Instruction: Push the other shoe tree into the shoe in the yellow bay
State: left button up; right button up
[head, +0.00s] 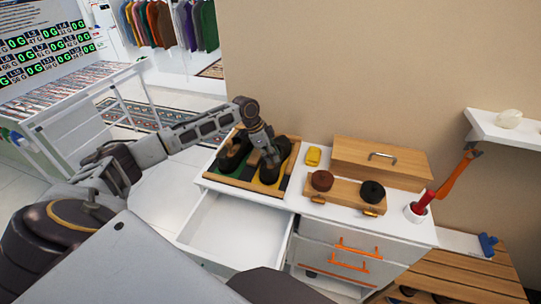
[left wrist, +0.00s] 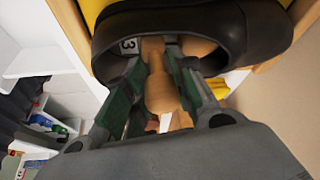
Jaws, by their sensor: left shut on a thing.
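The dark shoe (head: 282,147) lies in the yellow bay (head: 268,179) of a wooden tray. In the left wrist view the dark shoe (left wrist: 262,28) opens toward the camera, with a tag marked 3 inside. My left gripper (head: 271,157) is over this shoe. It also shows in the left wrist view (left wrist: 160,85), its green-padded fingers shut on a pale wooden shoe tree (left wrist: 160,92). The shoe tree's far end is at the shoe's opening; how deep it sits is hidden. Another dark shoe (head: 233,153) lies in the green bay on the left. My right gripper is not in view.
An open, empty-looking drawer (head: 235,228) juts out below the tray.

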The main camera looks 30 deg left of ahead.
pick_arm(q)
jog(key=shift+w+a+f, duration=0.15)
jog(key=shift+a+f, duration=0.15)
jog(key=shift+f, duration=0.3)
jog(key=o, duration=1)
jog(key=shift+w+f, duration=0.1)
jog(key=shift+w, duration=0.05)
jog(key=shift+o, duration=0.7)
jog(key=shift+w+a+f, duration=0.1)
jog(key=shift+w+f, duration=0.05)
jog(key=shift+w, duration=0.3)
jog(key=o, duration=0.8)
jog(key=shift+w+a, duration=0.15)
jog(key=shift+a, duration=0.05)
jog(key=shift+d+r, duration=0.15)
jog(key=shift+r, duration=0.05)
